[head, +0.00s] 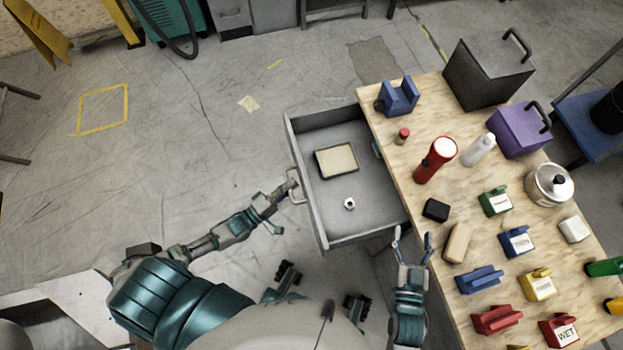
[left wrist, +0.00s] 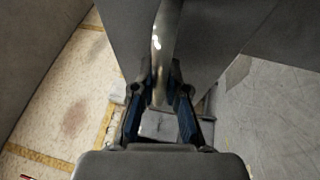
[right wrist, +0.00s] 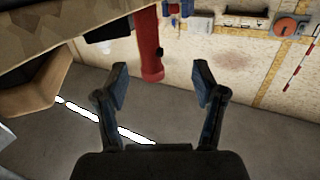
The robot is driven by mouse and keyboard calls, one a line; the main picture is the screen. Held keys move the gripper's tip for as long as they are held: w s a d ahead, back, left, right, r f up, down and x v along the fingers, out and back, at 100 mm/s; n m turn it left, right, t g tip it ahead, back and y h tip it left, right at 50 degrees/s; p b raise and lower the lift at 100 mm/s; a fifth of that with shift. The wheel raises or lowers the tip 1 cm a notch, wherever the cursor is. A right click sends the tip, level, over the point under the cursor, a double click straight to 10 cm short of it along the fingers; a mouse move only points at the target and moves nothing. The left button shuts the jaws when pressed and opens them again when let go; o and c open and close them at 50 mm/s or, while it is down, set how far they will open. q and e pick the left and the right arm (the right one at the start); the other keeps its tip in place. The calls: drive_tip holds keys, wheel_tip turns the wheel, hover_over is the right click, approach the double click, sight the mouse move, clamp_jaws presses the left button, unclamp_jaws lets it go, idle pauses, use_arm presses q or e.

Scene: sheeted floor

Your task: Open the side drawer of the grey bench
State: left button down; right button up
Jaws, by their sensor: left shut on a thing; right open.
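The grey side drawer (head: 325,239) stands pulled out to the left of the bench, whose wooden top (head: 408,173) is on the right in the head view. A tan-faced box (head: 336,161) and a small metal nut-like piece (head: 349,204) lie inside it. My left gripper (head: 291,184) is shut on the drawer handle (head: 297,193) at the drawer's front. In the left wrist view the metal handle (left wrist: 163,45) runs between the fingers (left wrist: 160,95). My right gripper (head: 412,239) is open and empty beside the bench's near left edge; its fingers also show in the right wrist view (right wrist: 162,85).
The bench top holds a red flashlight (head: 436,160), a white bottle (head: 478,149), a blue holder (head: 398,97), a black block (head: 435,210), a tan block (head: 458,243), a pot (head: 549,184) and several coloured pieces.

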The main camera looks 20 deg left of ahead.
use_arm(q)
drive_tip(key=s+a, duration=0.5)
drive_tip(key=a, duration=0.1)
drive_tip(key=shift+s+f+p, duration=0.15)
drive_tip(key=shift+f+p, duration=0.15)
drive_tip(key=shift+f, duration=0.05)
use_arm(e)
drive_tip(key=shift+s+d+f+g+h, duration=0.1)
drive_tip(key=shift+s+f+g+h, duration=0.05)
drive_tip(key=shift+f+g, duration=0.35)
drive_tip(key=shift+s+d+f+g+h, duration=0.15)
drive_tip(key=shift+f+g, duration=0.15)
drive_tip(key=shift+f, duration=0.25)
use_arm(q)
drive_tip(key=shift+y, duration=0.3)
drive_tip(key=c, duration=1.2)
unclamp_jaws()
drive_tip(key=shift+a, duration=0.1)
use_arm(e)
drive_tip(key=shift+w+a, duration=0.15)
drive_tip(key=shift+w, duration=0.05)
use_arm(q)
drive_tip(key=shift+r, duration=0.1)
use_arm(e)
drive_tip(key=shift+s, duration=0.1)
use_arm(q)
drive_tip(key=v, duration=1.1)
drive_tip(key=shift+s+a+f, duration=0.2)
drive_tip(key=shift+s+a, duration=0.05)
drive_tip(key=shift+a, duration=0.1)
